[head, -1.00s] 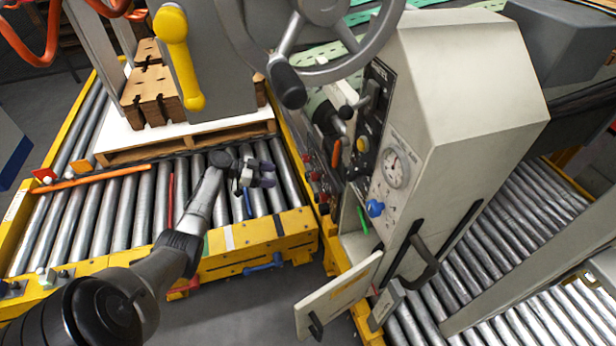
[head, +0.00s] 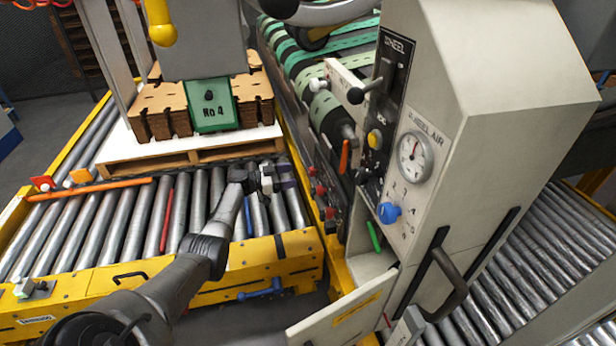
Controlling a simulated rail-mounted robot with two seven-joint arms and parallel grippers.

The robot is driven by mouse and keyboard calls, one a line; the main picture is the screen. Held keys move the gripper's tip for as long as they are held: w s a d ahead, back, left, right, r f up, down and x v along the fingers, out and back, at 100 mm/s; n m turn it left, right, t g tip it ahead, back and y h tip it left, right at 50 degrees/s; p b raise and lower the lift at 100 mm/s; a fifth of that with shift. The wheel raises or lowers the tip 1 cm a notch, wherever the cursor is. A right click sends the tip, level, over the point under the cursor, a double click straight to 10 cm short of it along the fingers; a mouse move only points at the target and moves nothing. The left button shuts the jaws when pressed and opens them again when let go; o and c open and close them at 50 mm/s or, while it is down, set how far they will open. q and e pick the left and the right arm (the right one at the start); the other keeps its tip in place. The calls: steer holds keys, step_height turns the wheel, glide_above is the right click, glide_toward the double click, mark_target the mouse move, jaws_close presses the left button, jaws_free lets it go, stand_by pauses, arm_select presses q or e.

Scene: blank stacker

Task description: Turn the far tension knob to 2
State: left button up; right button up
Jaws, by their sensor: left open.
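No knob in the head view is legibly marked as far tension, so I cannot tell which one it is. Several small red knobs (head: 320,188) sit along the side of the belt machine, too small to read. A blue knob (head: 389,213) is on the grey cabinet beneath a round gauge (head: 414,155), with numbers printed around it. A yellow knob (head: 374,139) is on the black panel. My left gripper (head: 284,178) is open and empty over the rollers, left of the red knobs and apart from them. My right gripper is not in view.
The grey cabinet (head: 490,75) has an open door (head: 345,315) low at the front. A yellow-framed roller conveyor (head: 185,283) holds a pallet (head: 195,157) with brown stacks and a green No 4 board (head: 211,104). A black lever (head: 366,90) juts from the panel.

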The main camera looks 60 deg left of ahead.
mark_target(309, 172)
arm_select(q)
steer(key=shift+b+x, duration=1.2)
steer(key=shift+x, duration=2.3)
steer(key=shift+s+f, duration=0.1)
steer(key=c, duration=0.9)
